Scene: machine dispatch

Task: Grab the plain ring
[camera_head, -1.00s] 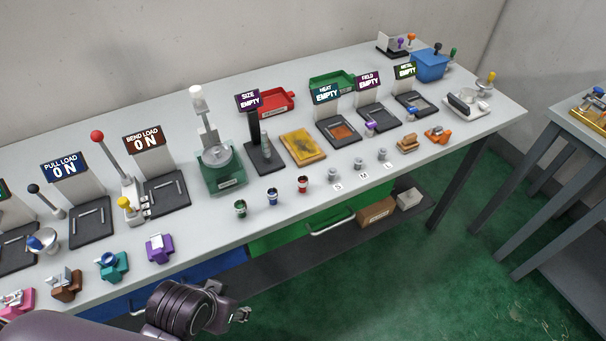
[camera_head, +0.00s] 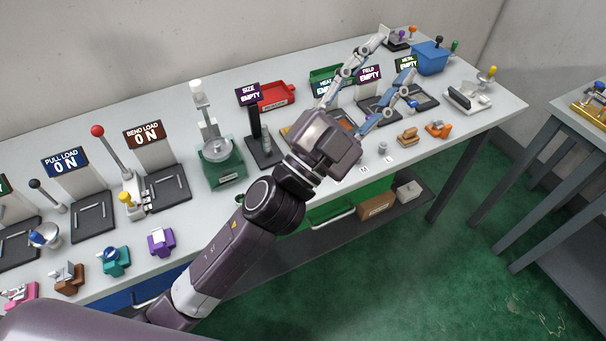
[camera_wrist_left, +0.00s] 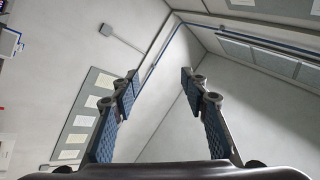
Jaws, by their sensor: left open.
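My left gripper (camera_head: 395,56) is open, its two long fingers spread above the right part of the table, pointing to the back right. In the left wrist view the gripper (camera_wrist_left: 160,78) has nothing between its fingers, only wall and ceiling behind. I cannot make out a plain ring for certain in either view. My left arm and hand hide the small cups and part of the middle of the table. My right gripper is not in view.
The long grey table (camera_head: 300,76) holds a green press (camera_head: 222,170), a red tray (camera_head: 276,95), a blue bin (camera_head: 430,64) and an orange clamp-like piece (camera_head: 438,129). Signs stand along the back. Purple (camera_head: 161,242) and teal (camera_head: 115,261) blocks sit at the front left.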

